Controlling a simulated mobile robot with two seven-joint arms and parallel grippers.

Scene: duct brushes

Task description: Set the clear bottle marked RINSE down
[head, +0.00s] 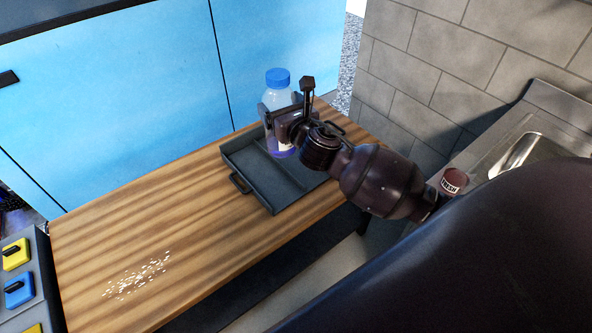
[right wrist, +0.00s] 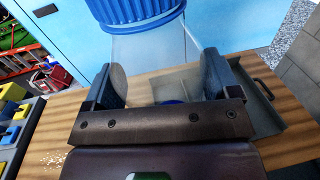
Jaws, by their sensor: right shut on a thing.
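A clear bottle with a blue cap (head: 278,78) stands upright at the far part of a dark grey tray on the wooden table. My right gripper (head: 279,116) is shut on the bottle's body from the near right side. In the right wrist view the bottle (right wrist: 150,55) sits between the two finger pads, with its ribbed blue cap above. The bottle's label is mostly hidden by the gripper, so its marking cannot be read. Whether its base touches the tray floor is hard to tell. My left gripper is not in view.
The dark grey tray (head: 262,178) has low walls and handles and is divided inside. White crumbs (head: 138,275) lie on the wooden table (head: 100,237). Yellow and blue blocks (head: 18,290) sit at left. A red-brown container marked FRESH (head: 453,181) stands near the sink (head: 520,155).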

